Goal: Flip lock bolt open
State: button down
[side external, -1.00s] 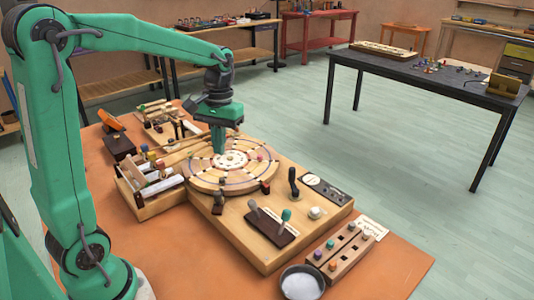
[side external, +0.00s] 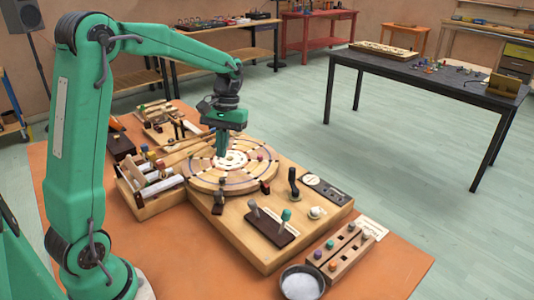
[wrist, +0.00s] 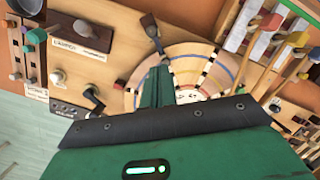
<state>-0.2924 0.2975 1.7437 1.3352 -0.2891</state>
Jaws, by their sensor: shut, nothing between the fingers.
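The round wooden wheel (side external: 205,183) lies on the wooden board, with coloured pegs and a pale hub (side external: 230,160). A small dark catch (side external: 217,203) stands at the wheel's near rim. It looks like the lock bolt, though I cannot be sure, and its position is too small to read. In the wrist view the catch (wrist: 150,28) lies just beyond my fingertips, apparently across the wheel's edge. My gripper (side external: 222,155) is shut and empty, pointing down over the wheel near the hub. Its closed fingers also show in the wrist view (wrist: 161,70). I cannot tell whether they touch the wheel.
A box with bars (side external: 152,200) is at the left. A peg block (side external: 345,252) and bowl (side external: 301,283) sit at the front right.

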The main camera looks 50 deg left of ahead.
aim_at(219, 192)
jog(key=shift+d+x, duration=0.15)
jog(key=shift+x, duration=2.35)
jog(key=shift+d+x, duration=0.15)
jog(key=shift+x, duration=2.35)
jog(key=shift+r, duration=0.1)
jog(key=shift+s+d, duration=0.8)
jog(key=shift+d, duration=0.05)
jog(key=v, duration=1)
jog(key=shift+a, duration=0.35)
jog(key=shift+d, duration=0.1)
